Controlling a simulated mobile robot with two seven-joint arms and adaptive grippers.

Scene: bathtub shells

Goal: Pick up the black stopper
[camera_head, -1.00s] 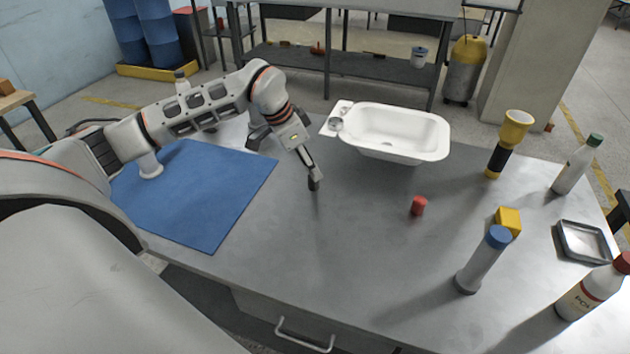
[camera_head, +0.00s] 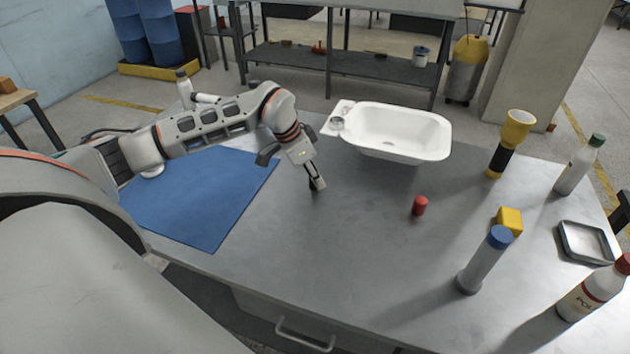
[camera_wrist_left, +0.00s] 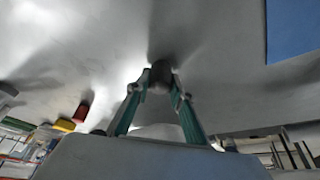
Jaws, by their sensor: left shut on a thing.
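The black stopper (camera_wrist_left: 160,75) sits between the fingertips of my left gripper in the left wrist view, dark and rounded. My left gripper (camera_wrist_left: 158,90) is shut on it, with a finger on each side. In the head view my left gripper (camera_head: 317,187) points down at the grey table, left of the red stopper and in front of the white tub. There the black stopper is mostly hidden by the fingers. I cannot tell whether it still touches the table. My right gripper is not in view.
A white tub (camera_head: 437,143) stands behind my gripper. A red stopper (camera_head: 419,206), yellow block (camera_head: 509,221), blue-capped cylinder (camera_head: 483,262), torch (camera_head: 505,150), metal tray (camera_head: 583,243) and bottles stand to the right. A blue mat (camera_head: 200,205) lies left. The table's middle front is clear.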

